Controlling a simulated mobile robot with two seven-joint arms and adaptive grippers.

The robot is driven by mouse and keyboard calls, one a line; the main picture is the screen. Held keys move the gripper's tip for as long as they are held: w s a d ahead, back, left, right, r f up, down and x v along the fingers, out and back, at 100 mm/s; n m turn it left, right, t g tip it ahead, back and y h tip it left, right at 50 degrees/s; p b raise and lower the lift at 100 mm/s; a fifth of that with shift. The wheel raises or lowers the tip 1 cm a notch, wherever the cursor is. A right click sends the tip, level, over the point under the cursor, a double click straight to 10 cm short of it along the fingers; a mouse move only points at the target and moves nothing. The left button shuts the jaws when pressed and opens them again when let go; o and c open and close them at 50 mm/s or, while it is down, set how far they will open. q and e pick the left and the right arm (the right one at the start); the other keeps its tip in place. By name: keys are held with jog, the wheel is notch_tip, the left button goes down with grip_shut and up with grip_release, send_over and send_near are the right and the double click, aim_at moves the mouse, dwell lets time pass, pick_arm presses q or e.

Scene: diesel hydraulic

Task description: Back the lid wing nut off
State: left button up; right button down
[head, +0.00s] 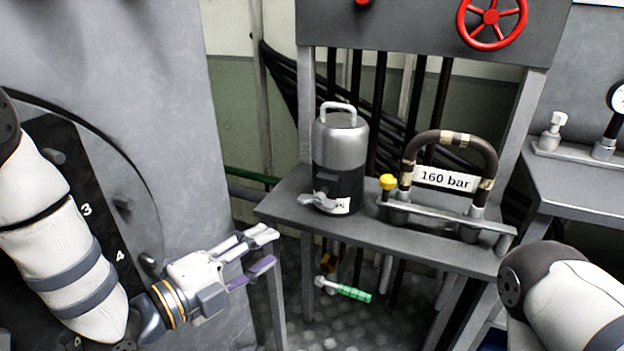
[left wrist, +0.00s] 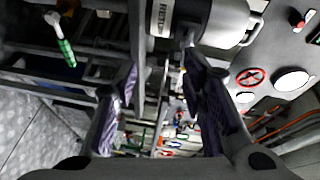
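A metal canister (head: 340,140) with a top handle and a dark lower band stands on a grey shelf. A silver wing nut (head: 317,202) shows low on its front, beside a white label. The canister also shows at the top of the left wrist view (left wrist: 222,22), lying sideways in that picture. My left gripper (head: 268,247) is open and empty, below and left of the wing nut and apart from it. Its two fingers (left wrist: 160,88) stand apart in the left wrist view, with the canister beyond them. My right gripper is not in view; only part of my right arm shows.
The shelf (head: 285,208) also carries a hose loop (head: 450,139) marked 160 bar and a yellow knob (head: 388,182). A green-handled tool (head: 353,293) hangs below the shelf. A large grey housing (head: 185,130) stands left. A red valve wheel (head: 490,17) is above.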

aim_at(313, 205)
pick_arm(q)
jog(key=w+d+r, duration=0.1)
jog(key=w+d, duration=0.2)
jog(key=w+d+r+m, duration=0.1)
jog(key=w+d, duration=0.1)
jog(key=d, duration=0.1)
jog(key=w+d+r+m+h+b, duration=0.1)
jog(key=w+d, duration=0.1)
jog(key=w, duration=0.1)
jog(key=shift+w+d, duration=0.35)
jog(key=shift+d, duration=0.05)
jog(key=shift+w+d+r, duration=0.1)
jog(key=shift+w+d, duration=0.2)
jog(key=shift+w, duration=0.1)
grip_shut()
